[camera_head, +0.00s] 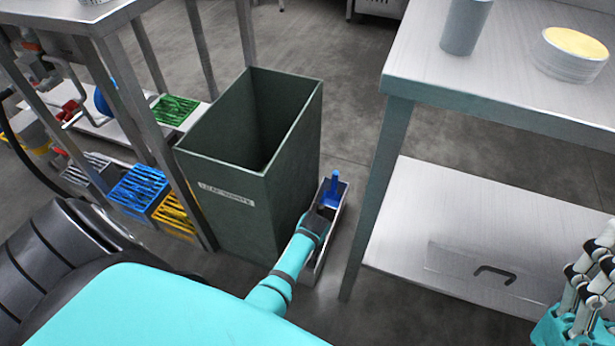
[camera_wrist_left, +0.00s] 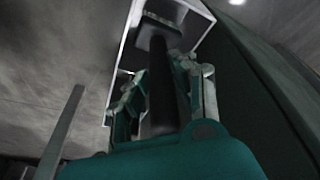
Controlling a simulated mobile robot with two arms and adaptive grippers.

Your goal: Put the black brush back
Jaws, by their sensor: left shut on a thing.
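My left gripper (camera_wrist_left: 163,98) is shut on the dark upright handle of the black brush (camera_wrist_left: 160,70) in the left wrist view. The brush's dark block-like head (camera_wrist_left: 158,32) shows within the pale outline of a narrow holder (camera_wrist_left: 201,14). I cannot tell whether it touches the holder's bottom. In the head view my left arm reaches down over this holder (camera_head: 339,213), beside the bin, and hides most of the gripper and black brush. A blue brush (camera_head: 333,187) stands at the holder's far end.
A tall dark green bin (camera_head: 229,205) labelled for leaf waste stands directly left of the holder. A metal table (camera_head: 500,85) with a grey cup (camera_head: 464,25) and a bowl (camera_head: 571,54) is at right. Coloured crates (camera_head: 140,190) sit on a low rack at left.

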